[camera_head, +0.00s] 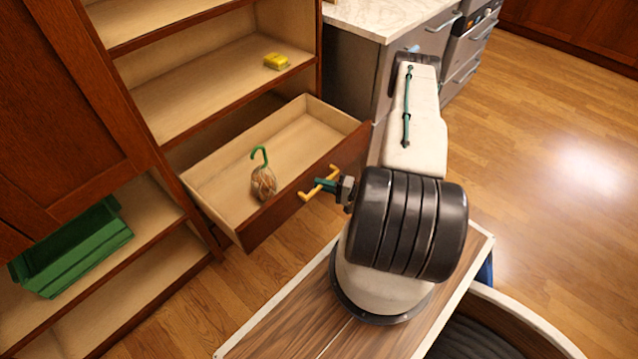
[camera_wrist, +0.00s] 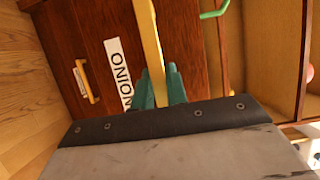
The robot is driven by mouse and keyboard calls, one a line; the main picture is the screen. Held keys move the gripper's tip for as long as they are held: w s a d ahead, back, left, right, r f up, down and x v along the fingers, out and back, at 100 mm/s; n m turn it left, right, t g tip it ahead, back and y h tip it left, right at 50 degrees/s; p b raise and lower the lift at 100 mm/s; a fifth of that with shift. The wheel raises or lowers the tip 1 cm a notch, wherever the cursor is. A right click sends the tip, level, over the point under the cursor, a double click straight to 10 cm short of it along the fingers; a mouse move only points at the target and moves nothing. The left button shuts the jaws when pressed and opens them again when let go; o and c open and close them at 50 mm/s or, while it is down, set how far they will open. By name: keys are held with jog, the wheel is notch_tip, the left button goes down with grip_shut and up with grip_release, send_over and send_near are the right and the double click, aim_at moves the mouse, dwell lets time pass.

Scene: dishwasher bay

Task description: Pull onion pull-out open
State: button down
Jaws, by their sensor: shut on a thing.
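The onion pull-out (camera_head: 257,215) is a wooden drawer that stands well out of the cabinet in the head view. A netted bundle of onions (camera_head: 263,184) with a green hook lies inside it. Its yellow bar handle (camera_head: 308,195) is on the front face. My gripper (camera_head: 322,184) is at this handle. In the wrist view, my gripper's green fingers (camera_wrist: 160,88) are shut on the yellow handle (camera_wrist: 149,35). A white label (camera_wrist: 122,72) reading ONION is beside them on the front.
A yellow sponge-like block (camera_head: 276,61) lies on the shelf above. A green crate (camera_head: 72,250) sits on a lower left shelf. A marble-topped counter (camera_head: 385,14) stands behind my arm. Another yellow handle (camera_wrist: 84,82) shows in the wrist view. Wood floor (camera_head: 545,120) is clear at right.

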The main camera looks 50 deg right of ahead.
jog(key=shift+d, duration=0.3)
jog(key=c, duration=1.4)
grip_release()
jog(key=shift+a, duration=0.1)
jog(key=shift+s, duration=0.1)
jog(key=v, duration=0.7)
jog(key=shift+s, duration=0.35)
